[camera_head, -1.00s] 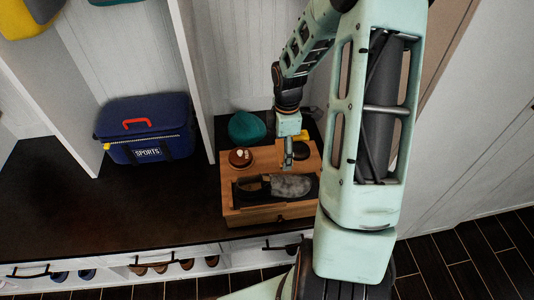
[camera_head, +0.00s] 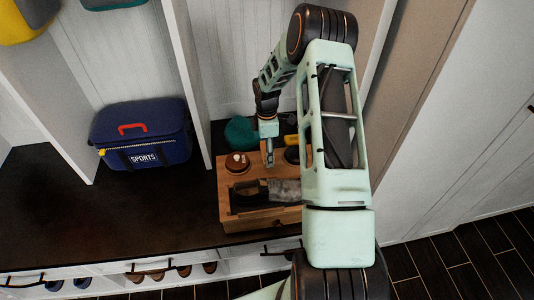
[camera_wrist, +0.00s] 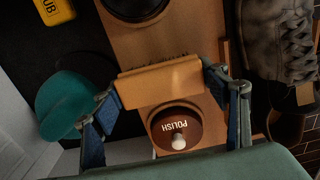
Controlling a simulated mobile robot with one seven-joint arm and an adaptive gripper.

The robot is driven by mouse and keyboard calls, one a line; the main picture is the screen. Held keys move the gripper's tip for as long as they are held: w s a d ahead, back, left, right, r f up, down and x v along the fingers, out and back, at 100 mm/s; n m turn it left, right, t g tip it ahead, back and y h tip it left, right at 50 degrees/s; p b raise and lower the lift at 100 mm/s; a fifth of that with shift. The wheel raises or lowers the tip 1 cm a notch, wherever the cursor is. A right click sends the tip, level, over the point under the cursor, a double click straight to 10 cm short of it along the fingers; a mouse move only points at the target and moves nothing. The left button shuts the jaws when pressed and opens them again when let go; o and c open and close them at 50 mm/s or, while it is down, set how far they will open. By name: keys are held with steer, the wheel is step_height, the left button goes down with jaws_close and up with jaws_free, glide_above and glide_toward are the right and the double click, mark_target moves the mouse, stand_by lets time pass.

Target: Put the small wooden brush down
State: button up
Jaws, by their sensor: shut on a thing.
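The small wooden brush (camera_wrist: 160,82) is a light wood block with dark bristles along its far edge in the wrist view. My gripper (camera_wrist: 162,88) is shut on it, one finger at each end. In the head view my gripper (camera_head: 269,160) is over the back part of a wooden shoe-care box (camera_head: 262,218); the brush is too small to make out there. In the wrist view the brush is just beyond a brown polish tin (camera_wrist: 188,122), over the box's wooden top (camera_wrist: 185,45). I cannot tell whether it touches the wood.
A dark tin (camera_head: 292,155) lies right of my gripper, with a yellow item (camera_head: 291,141) behind. A teal item (camera_head: 241,132) is behind the box. A grey shoe (camera_head: 284,190) lies at the front. A blue sports bag (camera_head: 140,135) stands left; the dark bench (camera_head: 110,220) between is clear.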

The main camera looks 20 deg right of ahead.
steer(key=shift+f, duration=0.65)
steer(key=shift+f, duration=0.15)
steer(key=o, duration=1)
step_height(320, 180, up, 12)
steer(key=shift+r+p, duration=0.15)
steer(key=shift+p, duration=0.2)
